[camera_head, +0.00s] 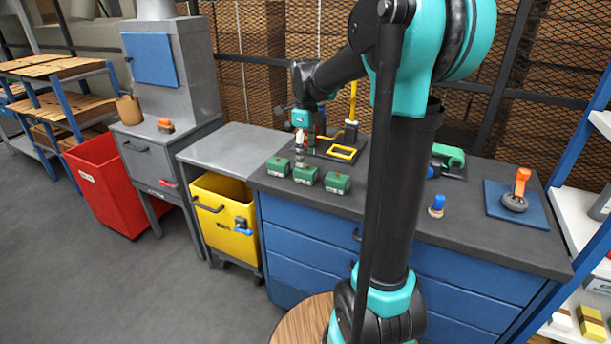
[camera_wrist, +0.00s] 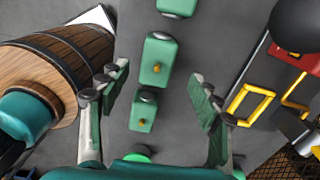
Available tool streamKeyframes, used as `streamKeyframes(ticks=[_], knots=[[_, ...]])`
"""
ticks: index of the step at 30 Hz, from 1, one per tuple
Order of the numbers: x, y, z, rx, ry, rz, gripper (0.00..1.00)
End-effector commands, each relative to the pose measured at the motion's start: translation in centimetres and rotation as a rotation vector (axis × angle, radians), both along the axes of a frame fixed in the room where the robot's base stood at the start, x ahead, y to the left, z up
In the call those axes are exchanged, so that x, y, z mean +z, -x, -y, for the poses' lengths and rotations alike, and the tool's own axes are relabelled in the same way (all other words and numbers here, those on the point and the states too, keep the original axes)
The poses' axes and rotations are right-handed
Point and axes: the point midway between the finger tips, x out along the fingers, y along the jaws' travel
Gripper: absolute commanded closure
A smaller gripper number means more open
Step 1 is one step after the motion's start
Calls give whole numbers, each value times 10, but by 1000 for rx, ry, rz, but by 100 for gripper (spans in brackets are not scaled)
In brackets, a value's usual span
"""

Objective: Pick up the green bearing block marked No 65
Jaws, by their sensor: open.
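Three green bearing blocks stand in a row on the dark top of the blue workbench in the head view: a left one (camera_head: 278,166), a middle one (camera_head: 306,175) and a right one (camera_head: 337,182). My gripper (camera_head: 301,148) is above and just behind the row. In the wrist view my open gripper (camera_wrist: 158,88) has its fingers apart on either side, with nothing between them held. Green blocks with yellowish knobs show there, one in the middle (camera_wrist: 159,60), one lower (camera_wrist: 143,112) and one at the top edge (camera_wrist: 177,7). No number is readable on any block.
A dark board with a yellow frame (camera_head: 343,153) lies behind the blocks. A blue-topped knob (camera_head: 437,206), a green tool (camera_head: 447,156) and an orange-handled tool (camera_head: 519,190) stand farther right. A yellow bin (camera_head: 224,218) is below left. Bench top is clear in front right.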

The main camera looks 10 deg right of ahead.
Motion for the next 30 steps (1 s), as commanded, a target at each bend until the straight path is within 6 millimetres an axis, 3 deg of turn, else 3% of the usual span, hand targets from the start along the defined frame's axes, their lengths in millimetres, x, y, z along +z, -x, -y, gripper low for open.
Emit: streamKeyframes(ticks=[5,15,24,30], knots=[[-10,0,0,0,0,0,36],[-53,3,-1,0,0,0,36],[-58,3,-1,0,0,0,36],[-58,3,-1,0,0,0,60]])
